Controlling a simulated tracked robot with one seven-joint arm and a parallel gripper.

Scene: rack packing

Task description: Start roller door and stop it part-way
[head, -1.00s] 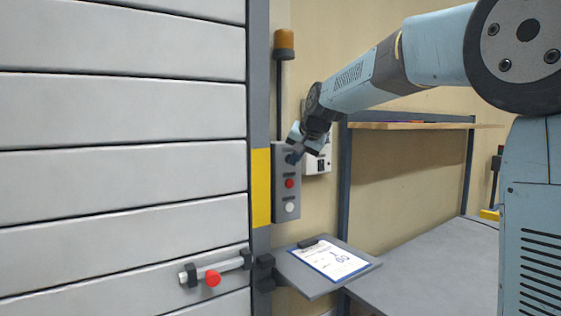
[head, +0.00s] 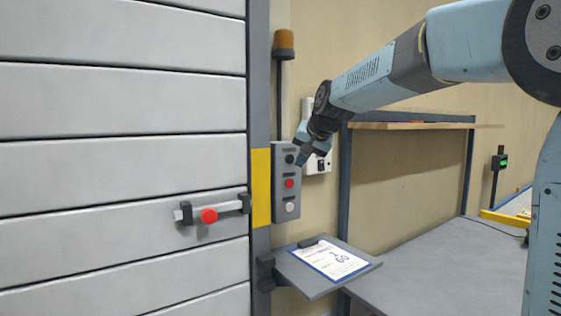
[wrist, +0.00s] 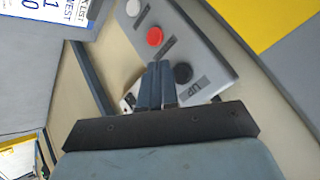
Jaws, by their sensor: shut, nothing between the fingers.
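The roller door (head: 120,100) fills the left of the head view, its grey slats closing the part of the opening in sight. A bar with a red knob (head: 209,215) is fixed on one slat. The grey control box (head: 286,215) on the door post has a black button (head: 290,159), a red button (head: 290,183) and a white button (head: 290,205). In the wrist view the black button (wrist: 183,73) is beside an "UP" label, with the red button (wrist: 155,37) further off. My gripper (wrist: 159,66) is shut and empty, close in front of the box between black and red; contact cannot be told.
An amber beacon (head: 284,42) stands on a pole above the box. A small shelf with a clipboard (head: 331,260) juts out below it. A white switch box (head: 318,160) is on the wall behind my gripper. A workbench (head: 430,270) stands at right.

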